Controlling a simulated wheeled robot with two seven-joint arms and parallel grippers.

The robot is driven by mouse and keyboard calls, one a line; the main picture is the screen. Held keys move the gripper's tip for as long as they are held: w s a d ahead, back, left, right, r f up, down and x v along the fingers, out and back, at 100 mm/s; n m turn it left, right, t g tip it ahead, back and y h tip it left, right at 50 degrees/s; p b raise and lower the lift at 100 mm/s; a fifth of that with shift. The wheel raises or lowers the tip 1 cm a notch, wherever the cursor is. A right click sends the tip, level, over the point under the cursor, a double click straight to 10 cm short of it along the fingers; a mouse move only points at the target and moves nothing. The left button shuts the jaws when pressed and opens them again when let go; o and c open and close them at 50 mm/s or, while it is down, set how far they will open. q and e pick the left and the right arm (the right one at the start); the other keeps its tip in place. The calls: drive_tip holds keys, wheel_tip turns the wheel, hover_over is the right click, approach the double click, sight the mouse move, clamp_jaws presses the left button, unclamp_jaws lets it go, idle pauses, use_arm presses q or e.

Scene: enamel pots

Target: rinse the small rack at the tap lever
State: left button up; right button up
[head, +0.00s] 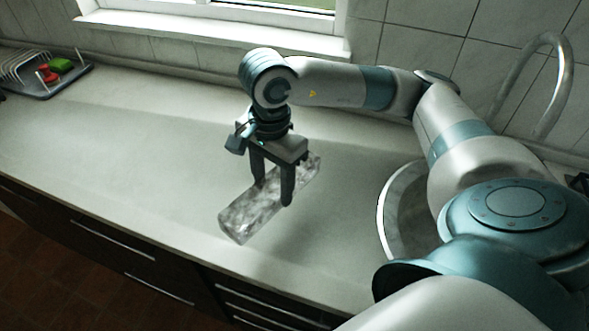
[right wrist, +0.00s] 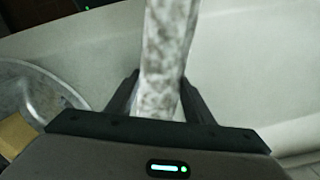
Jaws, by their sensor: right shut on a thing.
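My right gripper (head: 272,199) is shut on a long grey-and-white mottled block (head: 245,215), with a finger on each side of it. The block is over the counter left of the sink; whether it touches the counter is hard to tell. In the right wrist view the block (right wrist: 165,60) runs up between the fingers. At the far left, a small rack (head: 24,62) with pale wire loops stands on a grey tray. The tap's curved spout (head: 516,68) rises at the right. I cannot make out its lever clearly. My left gripper is not in view.
The round sink (head: 390,205) is partly hidden by my right arm. A tan thing (right wrist: 15,133) shows by the sink in the right wrist view. A red thing (head: 47,74) and a green thing (head: 60,65) lie on the grey tray (head: 70,81).

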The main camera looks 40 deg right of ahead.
sight(244, 196)
drive_tip(key=n, duration=0.1)
drive_tip(key=a+n, duration=0.1)
drive_tip(key=n, duration=0.1)
drive_tip(key=w+a+n, duration=0.1)
drive_tip(key=n, duration=0.1)
drive_tip(key=shift+f, duration=0.25)
drive_tip(key=n, duration=0.2)
drive_tip(key=a+n, duration=0.1)
drive_tip(key=shift+w+f, duration=0.2)
drive_tip(key=shift+w, duration=0.1)
drive_tip(key=n, duration=0.1)
drive_tip(key=a+n, duration=0.1)
drive_tip(key=n, duration=0.1)
drive_tip(key=w+n, duration=0.1)
drive_tip(key=shift+a+f+n, duration=0.2)
drive_tip(key=shift+f+n, duration=0.1)
drive_tip(key=shift+w+a+f+n, duration=0.1)
drive_tip(key=shift+a+n, duration=0.15)
drive_tip(key=shift+n, duration=0.55)
drive_tip(key=shift+w+a+f+n, duration=0.1)
drive_tip(key=shift+a+n, duration=0.1)
drive_tip(key=shift+n, duration=0.6)
drive_tip(key=shift+s, duration=0.1)
